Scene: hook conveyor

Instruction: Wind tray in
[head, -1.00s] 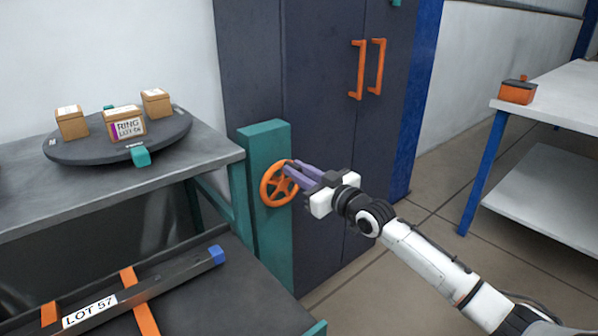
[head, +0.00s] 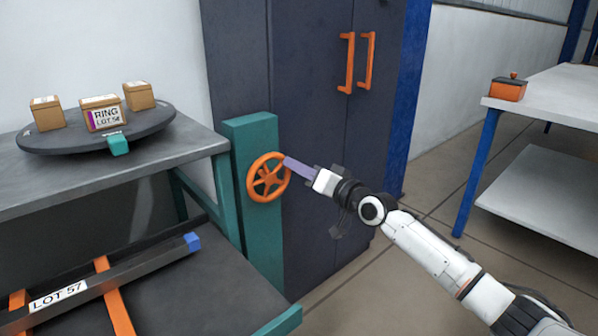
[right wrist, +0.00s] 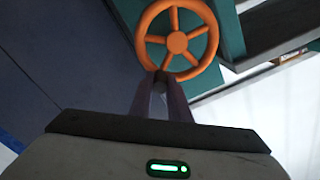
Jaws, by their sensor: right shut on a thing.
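An orange handwheel (head: 268,177) with several spokes is mounted on a teal post (head: 256,240). My right gripper (head: 288,162) is shut on the wheel's rim at its upper right. In the right wrist view the fingers (right wrist: 162,80) meet the near rim of the handwheel (right wrist: 178,42). A low dark tray (head: 205,303) with a teal corner is left of the post. A dark bar (head: 125,278) labelled LOT 57, with a blue end, lies across orange strips on it. My left gripper is not in view.
A grey bench (head: 185,150) above the tray carries a dark turntable (head: 60,140) with cardboard boxes, one labelled RING (head: 103,114). A dark cabinet (head: 310,90) stands behind the post. An orange box (head: 508,90) sits on a white table (head: 560,95) at right. Floor between is clear.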

